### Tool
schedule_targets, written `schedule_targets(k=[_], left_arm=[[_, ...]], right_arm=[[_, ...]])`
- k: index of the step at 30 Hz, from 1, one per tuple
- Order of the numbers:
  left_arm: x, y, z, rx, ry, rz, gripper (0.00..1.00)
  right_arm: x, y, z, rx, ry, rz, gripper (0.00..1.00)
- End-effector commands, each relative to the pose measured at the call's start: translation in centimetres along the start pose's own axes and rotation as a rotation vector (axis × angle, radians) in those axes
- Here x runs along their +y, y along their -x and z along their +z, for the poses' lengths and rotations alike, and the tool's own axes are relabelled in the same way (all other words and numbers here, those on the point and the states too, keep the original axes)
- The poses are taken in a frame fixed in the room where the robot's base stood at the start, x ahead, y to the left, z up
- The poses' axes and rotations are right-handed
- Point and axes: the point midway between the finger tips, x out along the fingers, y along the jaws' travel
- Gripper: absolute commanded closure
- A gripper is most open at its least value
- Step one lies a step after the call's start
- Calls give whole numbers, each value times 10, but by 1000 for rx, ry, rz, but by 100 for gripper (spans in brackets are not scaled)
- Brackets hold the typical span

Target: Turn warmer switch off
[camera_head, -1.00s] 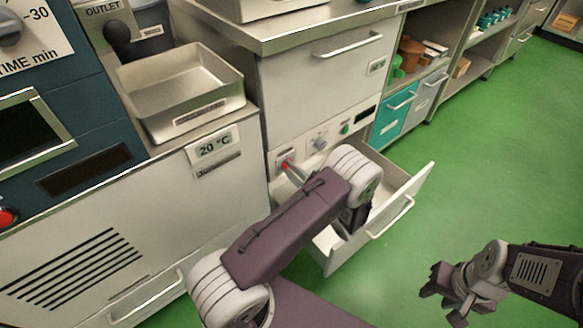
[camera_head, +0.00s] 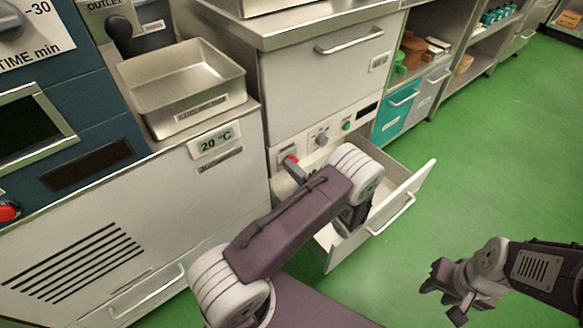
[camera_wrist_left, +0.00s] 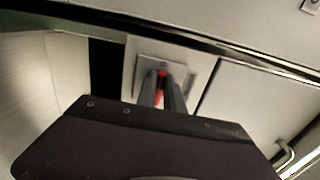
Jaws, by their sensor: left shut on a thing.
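The red warmer switch (camera_head: 290,159) sits on a small plate at the left of the control strip on the white cabinet. My left gripper (camera_head: 293,166) reaches to it, mostly hidden behind my own arm. In the left wrist view my left gripper (camera_wrist_left: 163,86) has its two grey fingers close together around the red switch (camera_wrist_left: 162,74), with red showing between and below them. Which way the switch is set cannot be told. My right gripper (camera_head: 446,297) hangs over the green floor, empty, its fingers apart.
A grey knob (camera_head: 322,140) and a green button (camera_head: 346,126) are right of the switch. An open drawer (camera_head: 400,200) juts out below the strip, under my left arm. A metal tray (camera_head: 180,85) stands on the left counter. The floor at right is clear.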

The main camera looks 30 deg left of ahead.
Motion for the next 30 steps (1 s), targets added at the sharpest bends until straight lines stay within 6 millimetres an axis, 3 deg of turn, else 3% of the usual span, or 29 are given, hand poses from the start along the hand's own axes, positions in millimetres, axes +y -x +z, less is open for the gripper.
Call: schedule_targets(k=[16, 17, 19, 30], left_arm=[[2, 1, 1, 0, 22, 4, 100], [2, 1, 1, -1, 22, 4, 85], [2, 1, 0, 0, 22, 4, 66], [-1, 7, -1, 3, 21, 2, 66]], right_arm=[[0, 0, 0, 0, 0, 0, 64], [0, 0, 0, 0, 0, 0, 64], [0, 0, 0, 0, 0, 0, 64], [0, 5, 0, 0, 0, 0, 64]])
